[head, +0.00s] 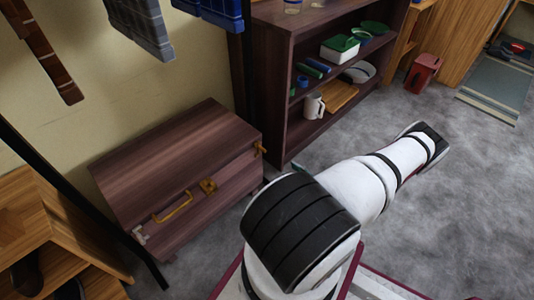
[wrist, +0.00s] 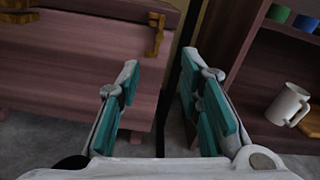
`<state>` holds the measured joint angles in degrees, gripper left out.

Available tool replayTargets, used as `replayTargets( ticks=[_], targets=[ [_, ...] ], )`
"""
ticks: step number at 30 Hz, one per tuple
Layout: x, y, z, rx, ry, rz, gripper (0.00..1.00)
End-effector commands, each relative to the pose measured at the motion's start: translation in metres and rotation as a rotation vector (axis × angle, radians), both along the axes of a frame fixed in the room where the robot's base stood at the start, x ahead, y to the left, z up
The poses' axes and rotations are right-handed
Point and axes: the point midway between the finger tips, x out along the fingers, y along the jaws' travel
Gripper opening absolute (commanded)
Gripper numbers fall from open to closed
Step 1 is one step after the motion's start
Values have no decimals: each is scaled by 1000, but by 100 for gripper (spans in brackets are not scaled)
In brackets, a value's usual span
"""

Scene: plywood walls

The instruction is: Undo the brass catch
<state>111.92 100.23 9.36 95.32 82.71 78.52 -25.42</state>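A dark wooden chest (head: 165,160) stands against the wall with its lid down. A brass catch (head: 260,148) sits at the right end of its front; it also shows in the wrist view (wrist: 155,32). A square brass plate (head: 208,185) is mid-front, and a pale silvery catch (head: 139,234) is at the left end. In the wrist view, my gripper (wrist: 158,66) is open and empty, its teal-padded fingers apart. The brass catch lies beyond the fingertips, near the left one, with no visible contact. My arm hides most of the gripper in the head view.
A yellow handle (head: 173,208) is on the chest front. A dark shelf unit (head: 276,95) stands close on the right, holding a white mug (head: 314,106) and boxes. A dark post rises between them. Grey carpet (head: 440,210) is open at right.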

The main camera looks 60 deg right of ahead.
Motion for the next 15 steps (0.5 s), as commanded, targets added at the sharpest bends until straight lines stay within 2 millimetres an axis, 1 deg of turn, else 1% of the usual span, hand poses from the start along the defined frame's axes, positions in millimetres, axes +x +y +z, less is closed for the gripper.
replayTargets(
  ticks=[5, 15],
  targets=[
    [19, -4, -1, 0, -2, 1, 33],
    [83, -19, -1, 1, -2, 2, 33]
  ],
)
